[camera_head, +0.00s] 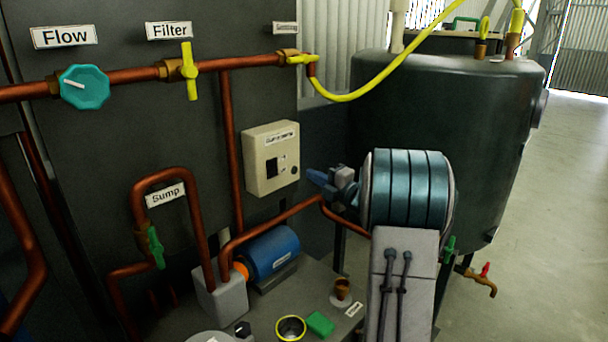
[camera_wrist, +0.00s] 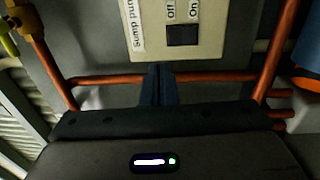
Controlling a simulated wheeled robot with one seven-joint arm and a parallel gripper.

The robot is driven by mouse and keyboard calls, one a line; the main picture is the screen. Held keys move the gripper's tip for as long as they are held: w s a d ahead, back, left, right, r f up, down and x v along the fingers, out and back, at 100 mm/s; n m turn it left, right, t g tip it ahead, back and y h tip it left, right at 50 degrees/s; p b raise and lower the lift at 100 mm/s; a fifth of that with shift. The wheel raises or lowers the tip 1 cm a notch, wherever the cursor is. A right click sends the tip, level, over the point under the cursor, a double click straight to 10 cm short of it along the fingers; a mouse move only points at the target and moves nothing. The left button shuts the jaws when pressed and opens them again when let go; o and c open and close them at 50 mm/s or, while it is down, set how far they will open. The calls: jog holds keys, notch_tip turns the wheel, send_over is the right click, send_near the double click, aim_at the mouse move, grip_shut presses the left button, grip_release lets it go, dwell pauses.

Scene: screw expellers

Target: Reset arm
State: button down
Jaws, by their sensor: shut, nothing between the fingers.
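My gripper (camera_head: 318,178) is shut and empty in the head view. Its blue fingertips point left towards the beige sump pump switch box (camera_head: 270,158), with a gap that I cannot judge exactly. In the wrist view my gripper's fingers (camera_wrist: 158,75) are together, just below the switch box (camera_wrist: 200,20). My arm reaches in from the lower right of the head view.
Copper pipes (camera_head: 228,140) run along the dark panel. A teal Flow knob (camera_head: 84,87) and yellow Filter valve (camera_head: 189,70) sit upper left. A blue pump (camera_head: 272,252) and green block (camera_head: 320,323) are below. A dark tank (camera_head: 470,130) stands right, with open floor beyond.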

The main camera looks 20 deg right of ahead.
jog(key=shift+s, duration=0.15)
jog(key=shift+r, duration=0.1)
dwell(0.3)
jog(key=s+a+r+m+g+h+p, duration=0.1)
jog(key=s+a+r+m+h+p, duration=0.1)
jog(key=r+m+h+p, duration=0.35)
jog(key=s+a+r+m+g+h+p, duration=0.2)
jog(key=r+m+h+p, duration=0.25)
jog(key=m, duration=0.25)
jog(key=s+a+m+g+y+p, duration=0.1)
jog(key=s+a+m+g+p, duration=0.2)
jog(key=s, duration=0.7)
jog(key=s+a+m+g+p, duration=0.4)
jog(key=s+a, duration=0.3)
jog(key=s, duration=0.3)
jog(key=s+a+m+g+y+p, duration=0.1)
jog(key=s+a+m+g+p, duration=0.2)
jog(key=s+a, duration=0.3)
jog(key=s+g, duration=0.1)
jog(key=s, duration=0.3)
jog(key=shift+s+r+g+y, duration=0.15)
jog(key=shift+r+g+y, duration=0.1)
jog(key=shift+g+y, duration=0.05)
jog(key=shift+a, duration=0.1)
